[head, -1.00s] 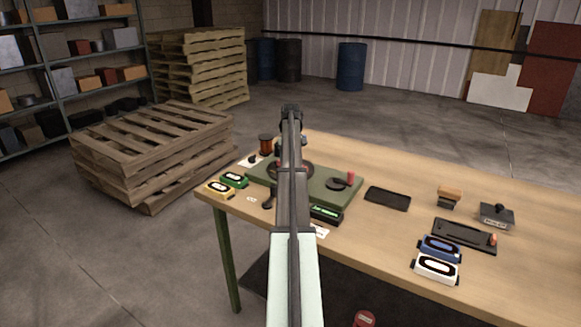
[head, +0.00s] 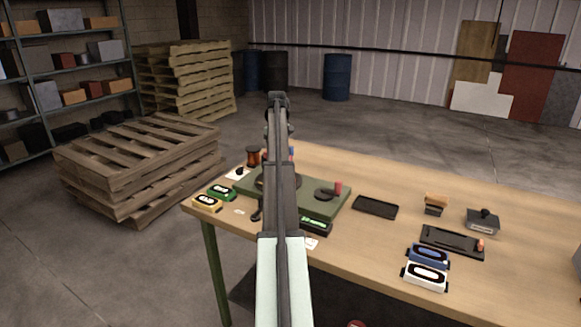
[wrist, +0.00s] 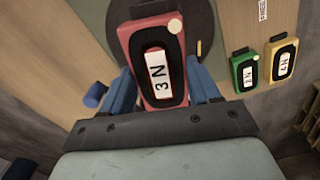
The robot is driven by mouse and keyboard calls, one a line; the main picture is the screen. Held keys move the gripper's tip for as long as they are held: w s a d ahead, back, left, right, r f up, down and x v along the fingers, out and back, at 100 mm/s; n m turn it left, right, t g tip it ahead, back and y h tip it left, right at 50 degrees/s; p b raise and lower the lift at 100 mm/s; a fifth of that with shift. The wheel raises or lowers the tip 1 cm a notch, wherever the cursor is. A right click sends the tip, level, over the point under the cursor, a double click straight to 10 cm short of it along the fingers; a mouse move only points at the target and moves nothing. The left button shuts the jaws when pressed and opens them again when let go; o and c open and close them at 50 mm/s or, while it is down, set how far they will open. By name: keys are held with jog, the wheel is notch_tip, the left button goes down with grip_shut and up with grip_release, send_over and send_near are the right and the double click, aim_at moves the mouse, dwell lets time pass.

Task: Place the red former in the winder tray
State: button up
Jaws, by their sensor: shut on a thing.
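My gripper (wrist: 160,88) is shut on the red former (wrist: 157,60), its blue fingers on either side. The former bears a white label reading "3 N" and is held over a dark round disc (wrist: 204,35). In the head view my arm hides most of the gripper and the former. The green winder base (head: 325,207) stands on the table's left part, with a dark crank and red knob (head: 338,187) at its right. Which part is the winder tray I cannot tell; a flat black tray (head: 376,207) lies right of the winder.
Green (head: 222,192) and yellow (head: 207,203) formers lie at the table's left edge. Blue (head: 429,256) and white (head: 425,277) formers lie front right by a black fixture (head: 452,242). A copper spool (head: 253,157) stands behind the winder. The table's far right is largely clear.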

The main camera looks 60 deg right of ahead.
jog(key=shift+s+d+r, duration=0.1)
jog(key=shift+s+r, duration=0.05)
jog(key=shift+r, duration=0.25)
jog(key=s+d+m, duration=0.1)
jog(key=s+d, duration=0.3)
jog(key=s, duration=0.5)
jog(key=s+d+m, duration=0.2)
jog(key=s+d, duration=0.2)
jog(key=s, duration=0.6)
jog(key=s+f, duration=0.2)
jog(key=s, duration=0.8)
jog(key=s+f, duration=0.2)
jog(key=s, duration=0.8)
jog(key=shift+s+a+f+n, duration=0.1)
jog(key=shift+a+f+n, duration=0.25)
jog(key=shift+f+n, duration=1)
jog(key=shift+w+a+f+n, duration=0.1)
jog(key=shift+a+f+n, duration=0.45)
jog(key=shift+f, duration=1.45)
jog(key=shift+s+a+f+n, duration=0.1)
jog(key=shift+a+f+n, duration=0.1)
jog(key=shift+f+n, duration=1.2)
jog(key=shift+f+m, duration=0.3)
jog(key=shift+f, duration=0.15)
jog(key=o, duration=1.2)
jog(key=shift+c, duration=0.2)
notch_tip(320, 180, up, 12)
jog(key=shift+r, duration=0.15)
